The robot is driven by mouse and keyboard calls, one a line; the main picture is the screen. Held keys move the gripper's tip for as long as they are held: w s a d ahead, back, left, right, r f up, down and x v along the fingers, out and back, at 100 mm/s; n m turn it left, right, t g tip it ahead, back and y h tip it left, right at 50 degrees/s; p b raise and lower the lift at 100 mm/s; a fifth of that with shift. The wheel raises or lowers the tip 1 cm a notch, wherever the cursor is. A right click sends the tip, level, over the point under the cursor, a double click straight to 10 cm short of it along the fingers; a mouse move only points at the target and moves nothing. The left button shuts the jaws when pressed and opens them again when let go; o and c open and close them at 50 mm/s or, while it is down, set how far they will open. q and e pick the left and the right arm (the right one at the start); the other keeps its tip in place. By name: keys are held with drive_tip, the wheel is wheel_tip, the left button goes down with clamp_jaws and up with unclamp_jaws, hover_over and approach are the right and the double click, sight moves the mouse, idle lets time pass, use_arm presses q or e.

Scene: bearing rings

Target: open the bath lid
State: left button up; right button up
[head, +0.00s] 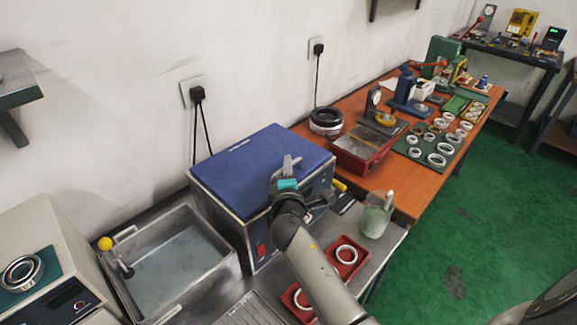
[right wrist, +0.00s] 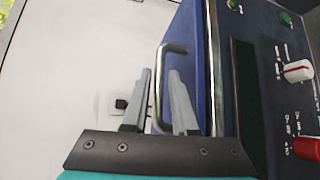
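The bath is a metal box (head: 232,228) with a closed blue lid (head: 262,160) on top, standing on the steel bench. In the right wrist view the blue lid (right wrist: 202,75) shows edge-on, with a bent metal handle (right wrist: 162,80) standing out from it. My right gripper (head: 287,163) is over the lid's front right part. In the right wrist view my right gripper (right wrist: 163,100) is open, its two fingers apart with the lower part of the handle between them in the picture. I cannot tell whether they touch it. My left gripper is out of view.
A steel sink (head: 180,262) is left of the bath. Red trays with rings (head: 346,254) and a glass beaker (head: 376,214) are on the right. A red box (head: 362,150) stands on the wooden table behind. The bath's knob panel (right wrist: 285,80) is close to my right gripper.

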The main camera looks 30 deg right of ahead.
drive_tip(key=shift+w+d, duration=0.25)
drive_tip(key=shift+w, duration=0.25)
drive_tip(key=shift+c, duration=0.3)
clamp_jaws()
drive_tip(key=shift+f, duration=0.1)
idle(0.8)
